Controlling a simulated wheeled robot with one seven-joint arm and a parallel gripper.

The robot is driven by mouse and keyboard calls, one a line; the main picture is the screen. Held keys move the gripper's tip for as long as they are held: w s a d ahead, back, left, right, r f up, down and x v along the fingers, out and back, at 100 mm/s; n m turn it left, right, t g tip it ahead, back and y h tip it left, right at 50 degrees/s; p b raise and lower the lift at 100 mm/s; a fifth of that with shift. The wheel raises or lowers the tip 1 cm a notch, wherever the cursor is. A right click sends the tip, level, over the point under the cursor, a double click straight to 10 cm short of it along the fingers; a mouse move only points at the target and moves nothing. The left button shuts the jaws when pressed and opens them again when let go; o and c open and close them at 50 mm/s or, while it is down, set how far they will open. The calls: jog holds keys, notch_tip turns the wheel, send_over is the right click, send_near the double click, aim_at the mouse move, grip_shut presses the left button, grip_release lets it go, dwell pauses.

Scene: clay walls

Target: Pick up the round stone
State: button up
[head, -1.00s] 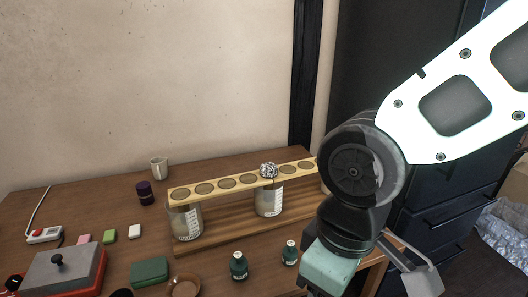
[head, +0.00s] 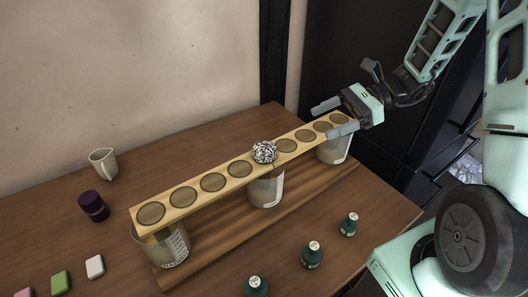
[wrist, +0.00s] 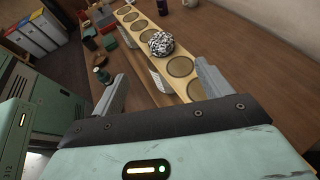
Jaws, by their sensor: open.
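The round stone (head: 264,152) is a black-and-white patterned ball. It sits on a long wooden strip with round dark discs (head: 212,182), near the strip's middle. In the wrist view the stone (wrist: 161,44) lies beyond my fingertips, between their lines. My gripper (head: 327,120) is open and empty at the right end of the strip, to the right of the stone and apart from it. Its two fingers also show in the wrist view (wrist: 160,85), spread wide on either side of the strip.
Glass jars stand under the strip, at the left (head: 165,248), middle (head: 266,190) and right (head: 334,150). Small dark bottles (head: 312,256) stand in front. A white cup (head: 103,163) and a purple jar (head: 93,206) stand at left.

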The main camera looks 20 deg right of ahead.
aim_at(271, 145)
jog(key=p+x, duration=0.1)
jog(key=x, duration=1.6)
jog(key=shift+w+d+f, duration=0.1)
jog(key=shift+d+f, duration=0.05)
jog(key=c, duration=1.2)
